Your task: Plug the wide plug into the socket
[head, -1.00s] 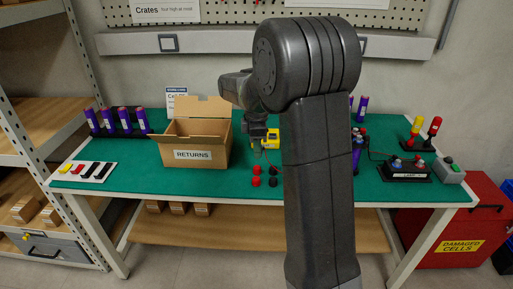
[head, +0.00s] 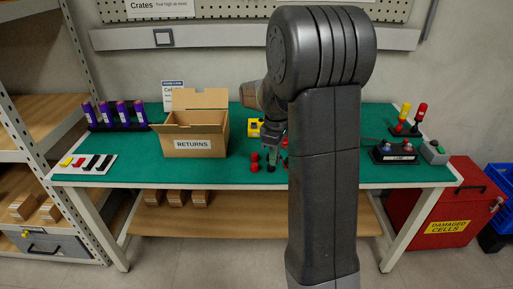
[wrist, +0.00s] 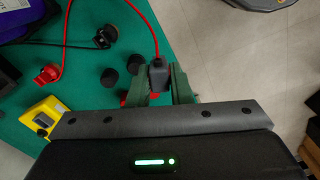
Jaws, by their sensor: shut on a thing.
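My gripper (wrist: 161,88) has green fingers and is shut on a dark grey plug (wrist: 158,74) in the wrist view. A red cable rises from the plug and curves off at the top. I cannot tell whether this is the wide plug, since its lower end is hidden between the fingers. In the head view my gripper (head: 273,143) hangs low over the green table, partly behind my arm, and the held plug is not clear there. I cannot make out the socket in either view.
Black round caps (wrist: 109,77), a red connector (wrist: 48,74) and a yellow meter (wrist: 42,118) lie near my gripper. The RETURNS box (head: 194,144) stands left. My arm hides part of the table.

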